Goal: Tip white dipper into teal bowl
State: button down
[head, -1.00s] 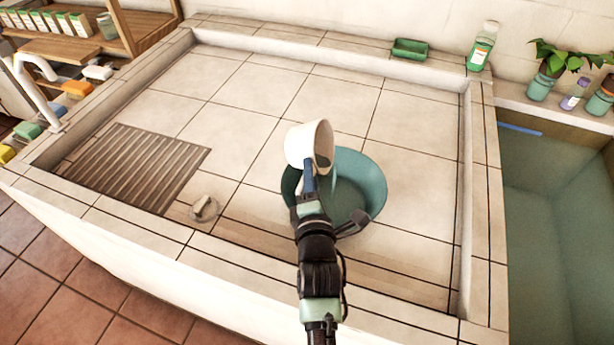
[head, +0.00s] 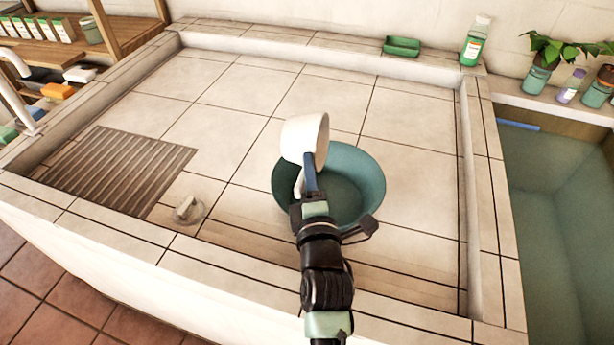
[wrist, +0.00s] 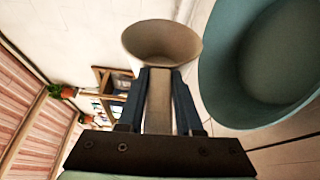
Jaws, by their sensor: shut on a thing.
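The white dipper (head: 303,138) is held over the left part of the teal bowl (head: 368,182) in the head view. It is tilted, its mouth turned toward the right, over the bowl. My gripper (head: 310,180) is shut on the dipper's handle. In the wrist view the handle runs between the fingers (wrist: 158,100) to the dipper's cup (wrist: 160,42), and the bowl (wrist: 222,75) lies to its right. The bowl stands on the tiled basin floor. Its inside looks plain; I cannot tell whether any water is in it or in the dipper.
A slatted drain grate (head: 120,170) and a small pale plug-like piece (head: 186,208) lie to the left. A green tray (head: 402,46) and a green bottle (head: 475,42) stand on the back ledge. A water-filled trough (head: 560,210) is at the right. The tiled floor behind the bowl is clear.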

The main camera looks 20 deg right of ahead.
jog(key=shift+s+d+f+m+t+b, duration=0.25)
jog(key=shift+m+b, duration=0.35)
jog(key=shift+b, duration=0.9)
jog(key=b, duration=0.1)
jog(key=m+b, duration=0.1)
jog(key=b, duration=0.1)
jog(key=shift+s+d+f+m+t, duration=0.2)
jog(key=shift+d+m+t, duration=0.1)
jog(key=shift+d+t, duration=0.1)
jog(key=shift+d+r+b, duration=0.1)
jog(key=shift+b, duration=0.25)
jog(key=shift+m, duration=0.3)
